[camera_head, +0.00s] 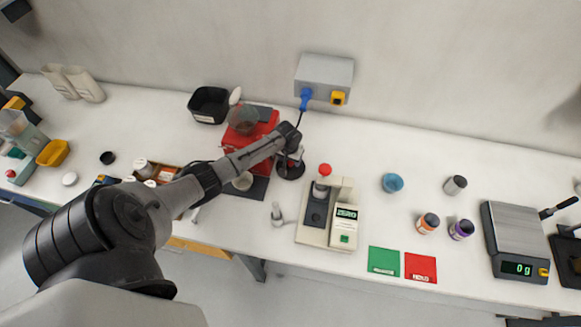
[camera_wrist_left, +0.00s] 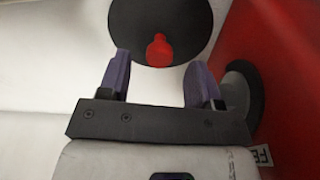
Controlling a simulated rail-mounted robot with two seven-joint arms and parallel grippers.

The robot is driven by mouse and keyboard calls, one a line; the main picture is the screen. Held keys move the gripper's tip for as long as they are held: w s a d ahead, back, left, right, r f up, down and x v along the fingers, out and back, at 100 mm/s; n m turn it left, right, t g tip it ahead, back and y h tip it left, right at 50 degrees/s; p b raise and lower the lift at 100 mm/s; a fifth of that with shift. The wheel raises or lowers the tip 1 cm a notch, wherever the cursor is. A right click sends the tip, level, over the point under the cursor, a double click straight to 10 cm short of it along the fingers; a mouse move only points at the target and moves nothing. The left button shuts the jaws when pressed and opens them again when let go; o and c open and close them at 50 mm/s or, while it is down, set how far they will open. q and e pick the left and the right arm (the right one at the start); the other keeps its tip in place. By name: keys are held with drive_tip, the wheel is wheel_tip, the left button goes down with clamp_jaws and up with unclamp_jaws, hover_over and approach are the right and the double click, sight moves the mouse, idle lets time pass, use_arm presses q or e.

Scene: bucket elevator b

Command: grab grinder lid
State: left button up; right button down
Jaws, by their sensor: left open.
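In the left wrist view a round black disc with a red knob (camera_wrist_left: 158,50), which looks like the grinder lid, lies just beyond my fingertips. My left gripper (camera_wrist_left: 158,72) is open, its two purple fingers apart and nothing visible between them; the red knob lies ahead of the gap. In the head view my left gripper (camera_head: 291,158) points down over a dark round thing (camera_head: 289,172) beside the red machine (camera_head: 251,135). The gripper and wrist partly hide what is under them there. My right gripper is not in view.
A beige device with a red knob (camera_head: 325,208) stands right of the gripper. A wall box (camera_head: 324,76) with a blue plug is behind. A black bin (camera_head: 209,105) stands back left. Cups, jars and a scale (camera_head: 517,240) are on the right.

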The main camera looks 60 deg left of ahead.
use_arm(q)
drive_tip(key=shift+w+f, duration=0.1)
drive_tip(key=shift+f, duration=1.25)
drive_tip(key=shift+c, duration=0.3)
drive_tip(key=c, duration=1)
drive_tip(key=shift+o, duration=0.2)
drive_tip(key=shift+r, duration=0.1)
